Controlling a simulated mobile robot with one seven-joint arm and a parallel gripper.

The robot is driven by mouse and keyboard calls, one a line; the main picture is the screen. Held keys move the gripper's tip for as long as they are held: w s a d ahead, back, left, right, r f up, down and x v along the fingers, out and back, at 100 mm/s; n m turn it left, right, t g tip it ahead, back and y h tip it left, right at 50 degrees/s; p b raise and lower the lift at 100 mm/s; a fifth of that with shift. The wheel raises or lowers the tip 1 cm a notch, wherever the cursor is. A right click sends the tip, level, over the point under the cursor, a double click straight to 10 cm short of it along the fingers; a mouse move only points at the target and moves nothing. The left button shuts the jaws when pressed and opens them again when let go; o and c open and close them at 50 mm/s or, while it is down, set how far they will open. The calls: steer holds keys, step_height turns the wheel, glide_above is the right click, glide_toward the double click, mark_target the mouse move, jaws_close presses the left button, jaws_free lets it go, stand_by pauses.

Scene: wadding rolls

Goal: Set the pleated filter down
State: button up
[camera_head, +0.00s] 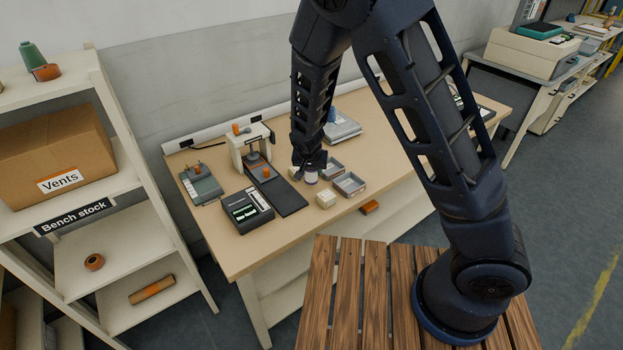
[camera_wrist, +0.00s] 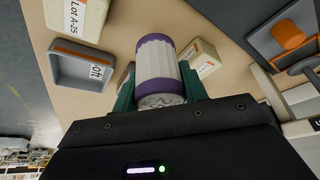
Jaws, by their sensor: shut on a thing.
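The pleated filter (camera_wrist: 157,62) is a white ribbed cylinder with purple bands, held between my gripper's green fingers (camera_wrist: 158,88) in the wrist view. In the head view my gripper (camera_head: 309,170) points down over the workbench (camera_head: 240,262), and the filter (camera_head: 311,178) shows as a small white and purple piece below it. I cannot tell whether the filter touches the bench top. A grey tray with a label (camera_wrist: 82,68) lies beside the filter in the wrist view, apart from it. Two shallow grey trays, one at the front (camera_head: 350,185), are right of the gripper.
A cream labelled block (camera_head: 326,199) stands in front of the gripper. A dark box with a green display (camera_head: 247,210) and a press (camera_head: 252,150) with a dark base stand to the left. A shelf with a Vents carton (camera_head: 50,150) is further left. Bare bench top shows near the front edge.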

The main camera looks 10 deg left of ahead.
mark_target(311, 178)
steer(key=shift+f, duration=1.9)
steer(key=shift+f, duration=0.1)
steer(key=o, duration=1)
steer(key=v, duration=1.2)
steer(key=shift+w, duration=0.1)
